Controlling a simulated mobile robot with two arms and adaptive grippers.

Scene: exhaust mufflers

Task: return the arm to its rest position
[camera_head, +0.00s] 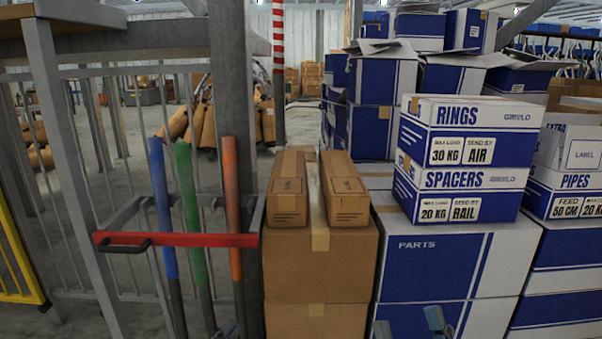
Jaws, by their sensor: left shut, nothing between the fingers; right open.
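My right gripper (410,325) shows only by its two fingertips at the bottom edge, in front of the blue-and-white PARTS box (430,258). The fingertips stand well apart, with nothing seen between them. My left gripper (230,330) barely shows at the bottom edge, left of the brown cartons, near the foot of a grey post. It looks shut and empty. Both arms and most of both grippers are below the picture, so their pose is hidden.
Brown cartons (320,262) stand stacked ahead, with two long ones on top. RINGS (473,130) and SPACERS (460,190) boxes sit on the PARTS box. A grey rack with a red bar (180,240) holds blue, green and orange-handled tools at left. PIPES boxes (565,190) stand right.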

